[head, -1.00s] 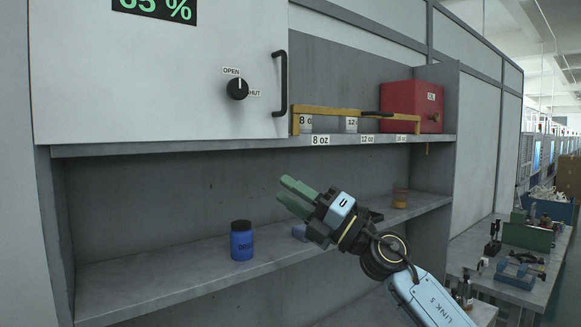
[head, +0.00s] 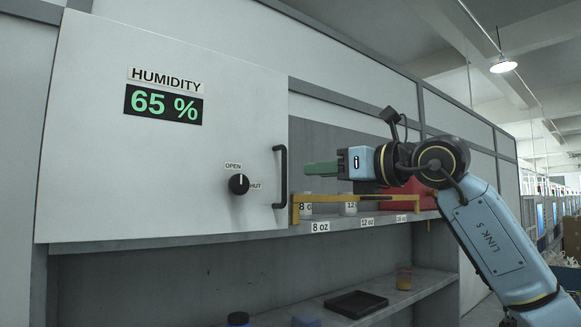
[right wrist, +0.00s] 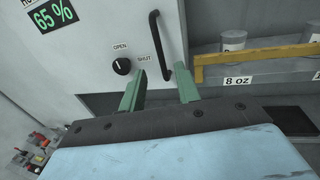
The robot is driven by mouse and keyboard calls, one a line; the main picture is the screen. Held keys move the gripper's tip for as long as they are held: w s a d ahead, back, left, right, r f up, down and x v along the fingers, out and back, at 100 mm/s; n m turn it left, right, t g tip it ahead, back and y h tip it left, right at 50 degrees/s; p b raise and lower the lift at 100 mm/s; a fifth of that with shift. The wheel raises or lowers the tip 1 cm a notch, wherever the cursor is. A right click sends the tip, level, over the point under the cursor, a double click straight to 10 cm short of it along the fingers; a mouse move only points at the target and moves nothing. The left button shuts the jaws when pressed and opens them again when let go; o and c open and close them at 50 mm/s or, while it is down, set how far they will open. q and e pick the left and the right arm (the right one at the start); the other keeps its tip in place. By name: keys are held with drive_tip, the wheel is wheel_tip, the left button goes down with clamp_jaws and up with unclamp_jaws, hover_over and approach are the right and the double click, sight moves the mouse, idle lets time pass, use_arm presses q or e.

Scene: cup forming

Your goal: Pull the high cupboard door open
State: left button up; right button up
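The high cupboard door (head: 120,190) is a large white panel and looks shut, flush with the cupboard front. Its black upright bar handle (head: 281,177) is at the door's right edge. My right gripper (head: 308,169) has green fingers and points left, a little right of the handle at about its upper half. In the right wrist view my right gripper (right wrist: 160,69) has its fingers apart with nothing held. There the handle (right wrist: 157,42) stands ahead, its lower end seen between the fingertips; contact cannot be made out. My left gripper is not in view.
A dark knob (head: 239,184) marked OPEN and SHUT is left of the handle, under a humidity display (head: 163,104). A yellow rail (head: 296,209) fronts white cups right of the door. A red box (head: 410,197) is partly behind my arm. A black tray (head: 356,304) lies on the lower shelf.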

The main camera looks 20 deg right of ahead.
sight(286, 173)
drive_tip(key=p+x, duration=0.2)
drive_tip(key=x, duration=0.6)
drive_tip(key=shift+w+a+p, duration=0.15)
drive_tip(key=shift+p, duration=0.25)
clamp_jaws()
